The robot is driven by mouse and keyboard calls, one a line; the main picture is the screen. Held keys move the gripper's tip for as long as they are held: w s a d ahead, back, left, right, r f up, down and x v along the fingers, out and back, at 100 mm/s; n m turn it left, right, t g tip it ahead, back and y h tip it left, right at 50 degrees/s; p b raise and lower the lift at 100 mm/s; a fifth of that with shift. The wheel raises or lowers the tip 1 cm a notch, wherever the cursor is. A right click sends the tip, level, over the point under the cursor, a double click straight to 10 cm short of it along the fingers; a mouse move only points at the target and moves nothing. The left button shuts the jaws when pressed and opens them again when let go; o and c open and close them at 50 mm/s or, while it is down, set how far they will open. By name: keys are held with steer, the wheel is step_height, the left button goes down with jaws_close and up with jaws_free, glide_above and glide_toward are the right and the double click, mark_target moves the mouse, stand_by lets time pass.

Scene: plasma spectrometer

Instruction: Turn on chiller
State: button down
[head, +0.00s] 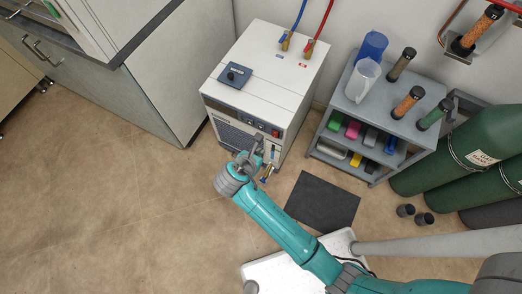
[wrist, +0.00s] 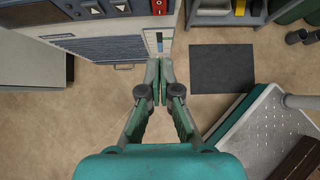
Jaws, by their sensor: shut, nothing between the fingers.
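The chiller (head: 285,65) is a white box on the floor at the upper middle of the head view, with a blue and a red hose at its back. Its front panel has a display, dark buttons and a red switch (head: 276,133) at the right end. The red switch also shows at the top edge of the wrist view (wrist: 159,6). Whether the switch is on or off cannot be told. My gripper (wrist: 160,66) is shut and empty in front of the chiller's front face, below the red switch in the wrist view. My arm hides part of the lower front.
A grey shelf cart (head: 390,120) with jugs and coloured boxes stands right of the chiller. Green gas cylinders (head: 478,150) stand farther right. A dark mat (head: 322,203) lies on the floor. A cabinet (head: 150,85) stands to the left. Floor at the lower left is clear.

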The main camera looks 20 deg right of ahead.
mark_target(275, 134)
steer(key=shift+a+f, duration=0.15)
steer(key=shift+f, duration=0.6)
steer(key=w+d+r+x, duration=0.1)
steer(key=x, duration=1.2)
steer(key=shift+d+r, duration=0.25)
steer(key=shift+r, duration=0.15)
steer(key=shift+w, duration=0.15)
